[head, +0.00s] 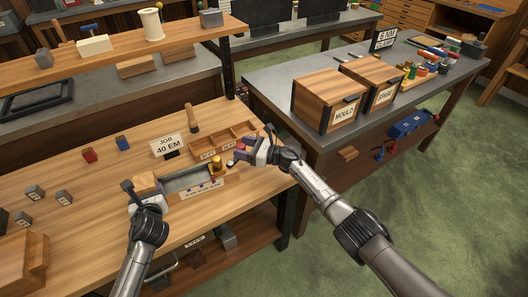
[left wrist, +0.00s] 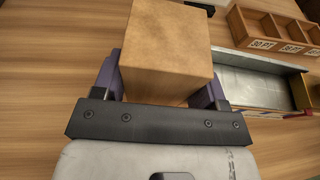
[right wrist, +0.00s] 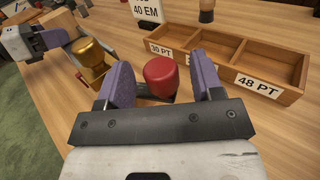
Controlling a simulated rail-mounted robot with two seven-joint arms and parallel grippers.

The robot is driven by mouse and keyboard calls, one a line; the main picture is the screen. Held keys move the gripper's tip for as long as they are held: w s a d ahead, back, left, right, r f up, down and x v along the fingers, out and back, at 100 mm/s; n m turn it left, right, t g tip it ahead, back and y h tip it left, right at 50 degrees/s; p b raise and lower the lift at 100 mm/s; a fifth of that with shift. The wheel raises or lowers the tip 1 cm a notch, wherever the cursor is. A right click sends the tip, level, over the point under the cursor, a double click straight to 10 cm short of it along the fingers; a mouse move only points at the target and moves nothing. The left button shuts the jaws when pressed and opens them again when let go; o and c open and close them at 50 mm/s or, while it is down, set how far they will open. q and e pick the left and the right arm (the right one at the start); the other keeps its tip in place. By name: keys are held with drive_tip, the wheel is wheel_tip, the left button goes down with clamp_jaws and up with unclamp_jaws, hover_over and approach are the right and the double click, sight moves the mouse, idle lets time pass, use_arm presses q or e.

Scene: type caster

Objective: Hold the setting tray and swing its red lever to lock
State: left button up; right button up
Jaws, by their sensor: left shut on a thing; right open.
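The setting tray (head: 187,181) is a grey metal channel on the wooden bench; it also shows in the left wrist view (left wrist: 262,84). My left gripper (head: 139,189) is shut on a wooden block (left wrist: 166,50) at the tray's left end; whether the block is joined to the tray I cannot tell. A brass piece (right wrist: 91,55) stands at the tray's right end. The lever's red knob (right wrist: 160,75) stands upright beyond it on a dark arm. My right gripper (right wrist: 165,88) is open, with its purple fingers on either side of the knob. Finger contact is not clear.
A wooden compartment box (head: 225,143) with size labels lies just behind the tray. A JOB 40 EM sign (head: 168,145) stands behind it.

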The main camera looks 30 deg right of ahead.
drive_tip(key=v, duration=0.8)
drive_tip(key=shift+d, duration=0.1)
drive_tip(key=shift+c, duration=0.2)
